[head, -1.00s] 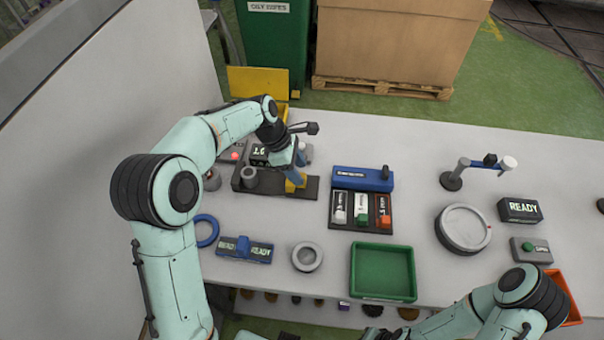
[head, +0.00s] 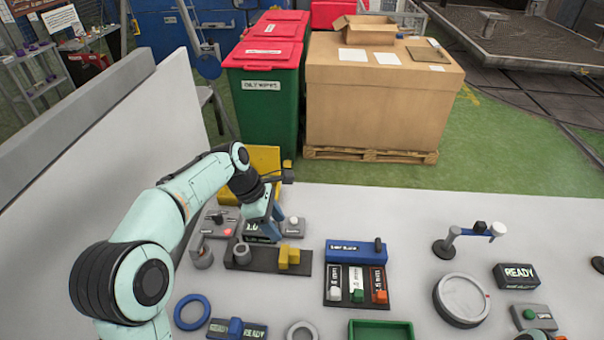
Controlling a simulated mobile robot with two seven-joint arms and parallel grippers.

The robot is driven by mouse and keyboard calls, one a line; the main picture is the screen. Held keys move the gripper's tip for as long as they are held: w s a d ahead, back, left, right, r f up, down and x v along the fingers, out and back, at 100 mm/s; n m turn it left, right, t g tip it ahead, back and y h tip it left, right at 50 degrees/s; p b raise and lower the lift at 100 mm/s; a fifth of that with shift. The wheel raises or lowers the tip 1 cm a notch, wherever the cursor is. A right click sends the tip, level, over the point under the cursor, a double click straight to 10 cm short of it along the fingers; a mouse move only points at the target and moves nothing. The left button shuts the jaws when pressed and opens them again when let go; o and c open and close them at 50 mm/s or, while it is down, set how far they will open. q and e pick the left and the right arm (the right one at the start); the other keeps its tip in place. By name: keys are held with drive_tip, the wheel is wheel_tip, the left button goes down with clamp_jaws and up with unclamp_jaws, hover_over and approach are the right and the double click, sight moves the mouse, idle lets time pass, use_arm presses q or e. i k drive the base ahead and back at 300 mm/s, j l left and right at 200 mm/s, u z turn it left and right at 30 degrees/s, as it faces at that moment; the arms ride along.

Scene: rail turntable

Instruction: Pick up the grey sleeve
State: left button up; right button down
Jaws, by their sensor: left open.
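A short grey hollow cylinder (head: 242,252), which looks like the grey sleeve, stands upright at the left end of a black fixture (head: 268,266). Another grey round piece (head: 203,259) stands just left of the fixture; I cannot tell if it is a sleeve too. My left gripper (head: 266,231) is open, pointing down above and behind the fixture, to the right of the grey cylinder and apart from it. It hides part of a dark display box behind it.
Yellow blocks (head: 288,257) sit on the fixture's right part. A button box (head: 292,227) and a red-button box (head: 222,222) stand behind. A blue block with a slotted tray (head: 356,285) lies right. A grey ring (head: 302,331) and blue ring (head: 192,312) lie in front.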

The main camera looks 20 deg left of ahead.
sight(242, 250)
drive_tip(key=k, duration=1.5)
